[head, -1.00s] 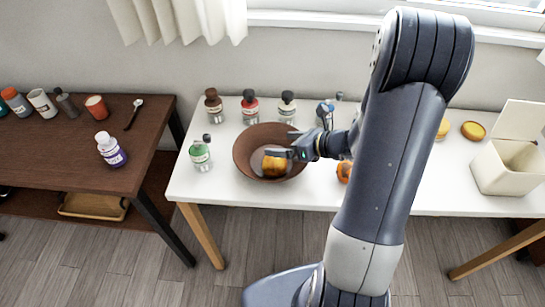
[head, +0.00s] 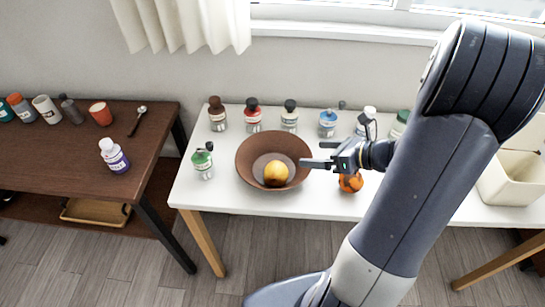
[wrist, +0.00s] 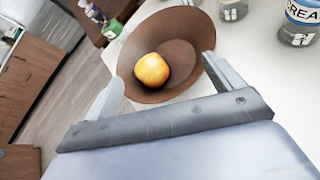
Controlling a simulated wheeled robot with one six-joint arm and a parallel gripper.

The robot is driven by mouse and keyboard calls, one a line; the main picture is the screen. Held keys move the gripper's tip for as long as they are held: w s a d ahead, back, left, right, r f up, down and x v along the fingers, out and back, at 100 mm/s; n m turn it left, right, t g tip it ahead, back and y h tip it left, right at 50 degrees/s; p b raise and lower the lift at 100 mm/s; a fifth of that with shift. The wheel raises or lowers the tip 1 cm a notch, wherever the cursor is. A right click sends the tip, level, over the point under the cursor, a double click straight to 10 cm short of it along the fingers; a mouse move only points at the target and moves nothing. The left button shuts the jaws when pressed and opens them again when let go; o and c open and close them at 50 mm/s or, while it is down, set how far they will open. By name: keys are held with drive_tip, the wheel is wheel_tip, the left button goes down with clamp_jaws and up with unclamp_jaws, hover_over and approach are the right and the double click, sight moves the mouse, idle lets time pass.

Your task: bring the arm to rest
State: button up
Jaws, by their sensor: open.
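My gripper (head: 318,155) is open and empty. In the head view its fingers point left, at the right rim of a brown bowl (head: 252,152) on the white table. In the wrist view the two fingers stand apart, with the bowl (wrist: 192,30) beyond them. A yellow-orange fruit (head: 276,173) lies in the bowl, apart from the fingers; it also shows in the wrist view (wrist: 152,70). My arm reaches over the right half of the table and hides part of it.
An orange fruit (head: 351,183) lies just below my gripper. Several capped bottles stand along the table's back, including a blue-labelled one (head: 328,123). A green-capped bottle (head: 203,164) stands left of the bowl. A cream bin (head: 508,182) is at right.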

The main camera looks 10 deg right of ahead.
drive_tip(key=x, duration=1)
drive_tip(key=shift+w+a+f, duration=0.1)
drive_tip(key=shift+a, duration=0.1)
drive_tip(key=shift+w+a+r+p, duration=0.1)
drive_tip(key=shift+w+r+p, duration=0.05)
drive_tip(key=shift+r+p, duration=1.45)
drive_tip(key=shift+r+b, duration=0.1)
drive_tip(key=shift+b, duration=0.2)
